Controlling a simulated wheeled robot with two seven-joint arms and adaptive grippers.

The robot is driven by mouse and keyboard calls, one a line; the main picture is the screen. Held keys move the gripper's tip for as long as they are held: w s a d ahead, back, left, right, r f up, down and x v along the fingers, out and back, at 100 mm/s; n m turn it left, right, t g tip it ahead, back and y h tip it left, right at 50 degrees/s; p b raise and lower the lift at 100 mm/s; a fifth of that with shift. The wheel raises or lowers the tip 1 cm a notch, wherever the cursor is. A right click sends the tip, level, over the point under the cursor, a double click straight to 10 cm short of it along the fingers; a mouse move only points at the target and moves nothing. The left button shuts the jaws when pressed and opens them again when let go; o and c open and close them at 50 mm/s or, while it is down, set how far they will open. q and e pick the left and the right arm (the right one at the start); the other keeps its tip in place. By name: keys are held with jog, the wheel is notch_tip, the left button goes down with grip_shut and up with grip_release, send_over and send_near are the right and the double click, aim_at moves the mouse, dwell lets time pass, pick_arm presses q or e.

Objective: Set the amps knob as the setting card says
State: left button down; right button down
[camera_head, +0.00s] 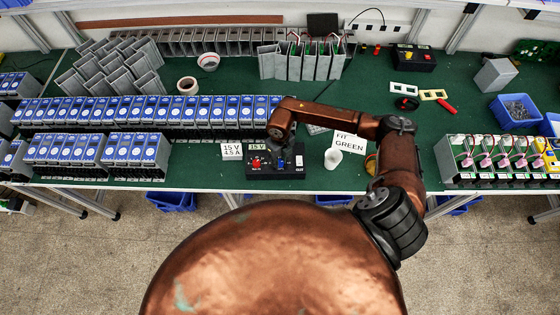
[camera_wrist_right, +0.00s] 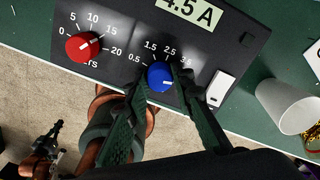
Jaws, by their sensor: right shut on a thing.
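The setting card (camera_head: 231,151) reads "15 V 4.5 A" and stands left of the dark supply box (camera_head: 291,174). The amps knob is blue and shows in the wrist view (camera_wrist_right: 160,76), below a scale with 0.5, 1.5 and 2.5. A display (camera_wrist_right: 190,12) above it reads 4.5 A. My right gripper (camera_wrist_right: 160,84) is shut on the blue knob, one finger on each side. The knob's pointer is hard to read. The red knob (camera_wrist_right: 83,47) has its pale pointer towards 15. In the head view my right gripper (camera_head: 281,152) covers part of the box. My left gripper is not in view.
A "FIT GREEN" card (camera_head: 349,144) and a white cup (camera_head: 333,160) stand right of the box. Rows of blue-faced units (camera_head: 140,111) line the bench behind and left. A white switch (camera_wrist_right: 221,88) sits right of the blue knob.

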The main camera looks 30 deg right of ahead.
aim_at(280, 162)
jog(key=shift+m, duration=0.3)
jog(key=c, duration=1.7)
grip_release()
jog(key=shift+o, duration=0.2)
notch_tip(280, 162, up, 12)
